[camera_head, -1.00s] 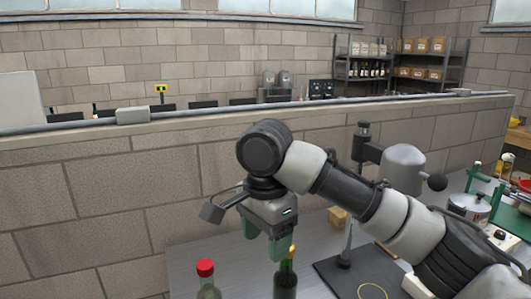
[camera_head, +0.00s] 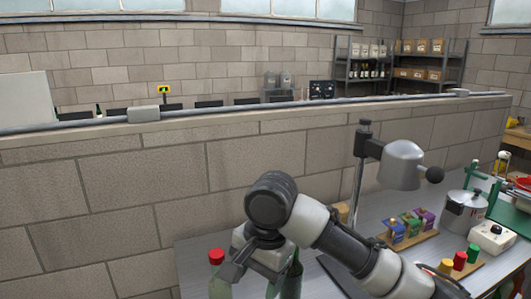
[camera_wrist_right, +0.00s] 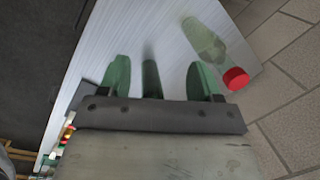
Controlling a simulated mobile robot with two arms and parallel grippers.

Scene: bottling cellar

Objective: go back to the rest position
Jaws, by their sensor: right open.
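My right gripper (camera_head: 252,284) is low in the middle of the head view, pointing down over the grey table, with its fingers partly cut off. In the right wrist view my right gripper (camera_wrist_right: 160,72) shows two green fingers spread apart. A dark green upright shape shows between them; I cannot tell whether it touches them. A clear bottle with a red cap (camera_head: 216,256) stands left of the gripper; it also shows in the right wrist view (camera_wrist_right: 207,44), outside the fingers. A dark green bottle (camera_head: 293,281) is partly hidden behind the gripper. My left gripper is out of view.
A block wall (camera_head: 150,200) runs behind the table (camera_head: 195,262). To the right are a stand with a grey head (camera_head: 402,165), small coloured boxes (camera_head: 408,224) on a wooden board, a metal pot (camera_head: 464,211) and coloured pieces (camera_head: 460,261). The table's left end is near the red-capped bottle.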

